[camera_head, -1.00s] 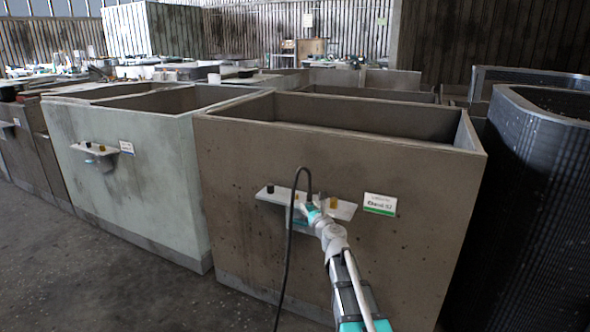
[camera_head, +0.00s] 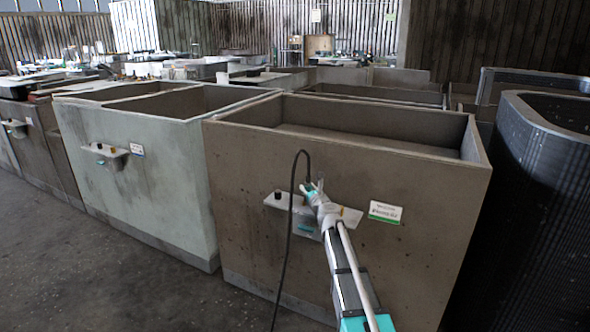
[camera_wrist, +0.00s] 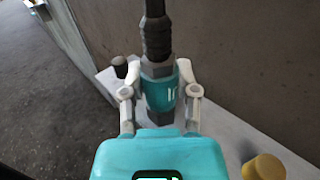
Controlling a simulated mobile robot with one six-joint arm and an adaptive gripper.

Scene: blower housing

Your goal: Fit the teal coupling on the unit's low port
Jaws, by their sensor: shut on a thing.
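The teal coupling (camera_wrist: 158,93), with grey hex collars and a black hose rising from its top, stands between the fingers in the wrist view. My gripper (camera_wrist: 157,80) is shut on it from both sides. In the head view my gripper (camera_head: 313,188) is at the pale shelf (camera_head: 350,216) on the front of the brown unit (camera_head: 250,240). The coupling's lower end appears just over the shelf in the wrist view; whether it touches cannot be told. A small teal mark (camera_head: 304,229) shows below the shelf. No low port can be made out clearly.
A black cap (camera_wrist: 119,66) stands on the shelf left of the coupling, and a yellow cap (camera_wrist: 264,167) at lower right. The black hose (camera_head: 286,255) hangs to the floor. A label (camera_head: 385,212) is right of the shelf. A pale green unit (camera_head: 140,180) stands left.

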